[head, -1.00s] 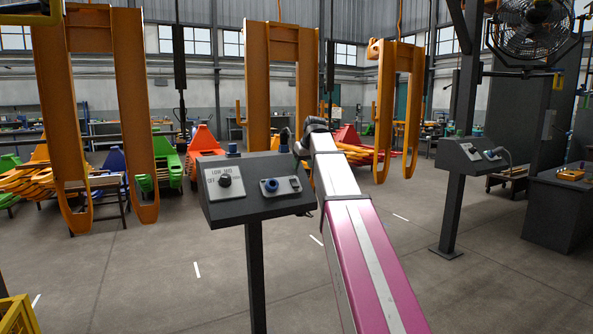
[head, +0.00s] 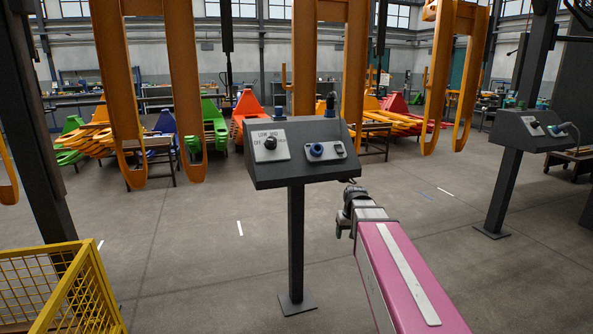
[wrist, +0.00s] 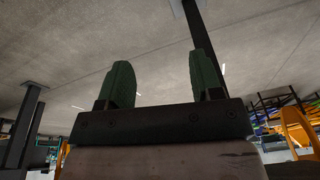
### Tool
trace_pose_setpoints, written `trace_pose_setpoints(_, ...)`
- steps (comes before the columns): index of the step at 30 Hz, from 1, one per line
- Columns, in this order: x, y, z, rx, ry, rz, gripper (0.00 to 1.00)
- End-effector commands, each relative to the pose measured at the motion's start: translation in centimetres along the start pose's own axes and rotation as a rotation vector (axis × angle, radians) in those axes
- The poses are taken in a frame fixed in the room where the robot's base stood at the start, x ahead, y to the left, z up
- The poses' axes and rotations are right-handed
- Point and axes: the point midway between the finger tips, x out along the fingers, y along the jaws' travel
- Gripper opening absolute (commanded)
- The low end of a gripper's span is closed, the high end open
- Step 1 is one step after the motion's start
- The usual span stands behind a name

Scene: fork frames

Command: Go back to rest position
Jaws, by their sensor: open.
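My gripper (wrist: 162,85) shows in the wrist view with its two dark green fingers apart and nothing between them. In the head view my pink and silver arm reaches up from the lower right. Its dark wrist end is low, just right of the control box's post; the fingers cannot be made out there. The dark control box (head: 260,178) stands on its post, with a black knob (head: 270,143) on the left plate and a blue button (head: 316,150) on the right. My gripper is apart from the box.
A yellow mesh crate (head: 92,262) is at the lower left, beside a dark pillar (head: 35,135). A second control box (head: 525,130) stands at the right. Orange fork frames (head: 457,75) hang behind. The grey floor around the post (head: 297,245) is mostly clear.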

Motion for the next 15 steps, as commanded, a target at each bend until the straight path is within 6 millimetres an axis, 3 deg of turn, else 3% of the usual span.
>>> trace_pose_setpoints(1,1.4,-0.2,2.3,0.010,-0.022,0.004,0.60)
trace_pose_setpoints(9,7.2,-0.8,11.3,0.061,-0.115,0.030,0.60)
trace_pose_setpoints(15,9.7,-1.2,16.3,0.087,-0.166,0.046,0.60)
